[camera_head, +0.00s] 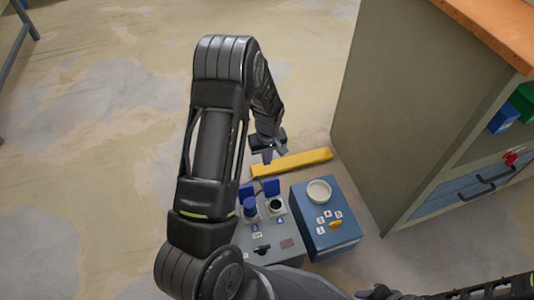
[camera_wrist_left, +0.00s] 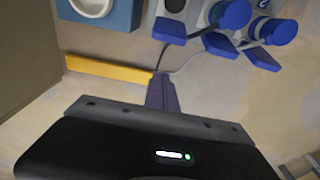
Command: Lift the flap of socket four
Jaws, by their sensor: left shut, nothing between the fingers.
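The grey socket box (camera_head: 268,246) stands on the floor below my left arm. Its right-hand socket (camera_head: 276,206) shows a dark opening, with a blue flap (camera_head: 270,187) standing up behind it; this flap also shows in the left wrist view (camera_wrist_left: 170,31). A socket to its left holds a blue plug (camera_head: 250,205) beside another raised blue flap (camera_head: 246,190). The small label digits are too blurred to read surely. My left gripper (camera_head: 267,157) is shut and empty, just beyond the flaps and apart from them. My right gripper (camera_head: 376,293) is partly visible at the bottom edge; its jaws are unclear.
A blue box (camera_head: 340,240) with a round white socket (camera_head: 318,191) and an orange knob stands to the right. A yellow bar (camera_head: 292,163) lies behind the boxes. A cabinet (camera_head: 385,120) stands at right. Cables run behind the sockets.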

